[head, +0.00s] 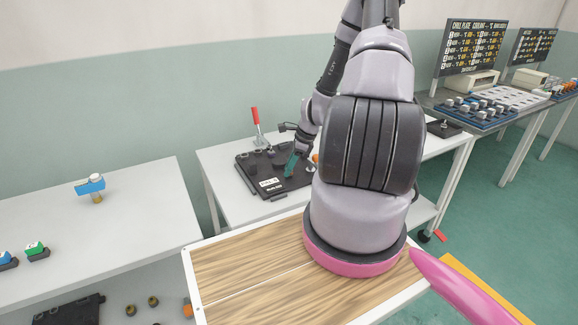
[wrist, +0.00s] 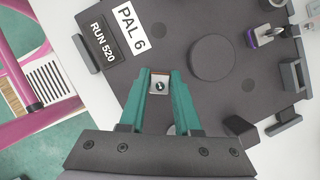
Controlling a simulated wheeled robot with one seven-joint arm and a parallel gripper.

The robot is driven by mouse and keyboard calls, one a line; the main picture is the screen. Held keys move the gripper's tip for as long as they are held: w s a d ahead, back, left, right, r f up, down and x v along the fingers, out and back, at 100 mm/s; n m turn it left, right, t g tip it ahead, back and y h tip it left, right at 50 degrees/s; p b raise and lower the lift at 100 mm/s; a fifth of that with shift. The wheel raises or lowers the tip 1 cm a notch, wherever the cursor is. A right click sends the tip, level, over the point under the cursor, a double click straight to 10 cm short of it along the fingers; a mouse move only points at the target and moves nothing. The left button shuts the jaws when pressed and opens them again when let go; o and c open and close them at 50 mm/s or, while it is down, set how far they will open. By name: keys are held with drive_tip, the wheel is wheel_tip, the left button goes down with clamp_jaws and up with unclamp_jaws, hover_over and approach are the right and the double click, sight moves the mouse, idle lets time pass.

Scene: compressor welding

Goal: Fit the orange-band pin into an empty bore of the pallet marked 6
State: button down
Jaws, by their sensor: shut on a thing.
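My gripper (wrist: 160,76) has teal fingers shut on the orange-band pin (wrist: 159,87). The pin shows a square metal top with a dark centre, and an orange-brown strip at its far edge. The pallet marked 6 (wrist: 150,55) is a dark plate with a white "PAL 6" label (wrist: 131,30). The pin is over the pallet's near part; whether its lower end is in a bore is hidden. Small dark bores show at the top (wrist: 158,30) and right (wrist: 247,85). In the head view my gripper (head: 292,163) is low over the pallet (head: 250,165).
A raised round disc (wrist: 212,57) lies right of the pin. Dark clamp blocks (wrist: 293,76) and a purple-and-metal part (wrist: 264,37) stand at the right. A red-handled clamp (head: 256,125) rises behind the pallet. A blue valve (head: 91,184) stands on the left table.

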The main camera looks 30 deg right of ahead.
drive_tip(key=shift+f, duration=0.2)
drive_tip(key=shift+f, duration=0.1)
idle(0.4)
drive_tip(key=c, duration=0.5)
unclamp_jaws()
drive_tip(key=shift+c, duration=0.2)
drive_tip(key=v, duration=1)
drive_tip(key=shift+r, duration=0.4)
drive_tip(key=shift+d, duration=0.1)
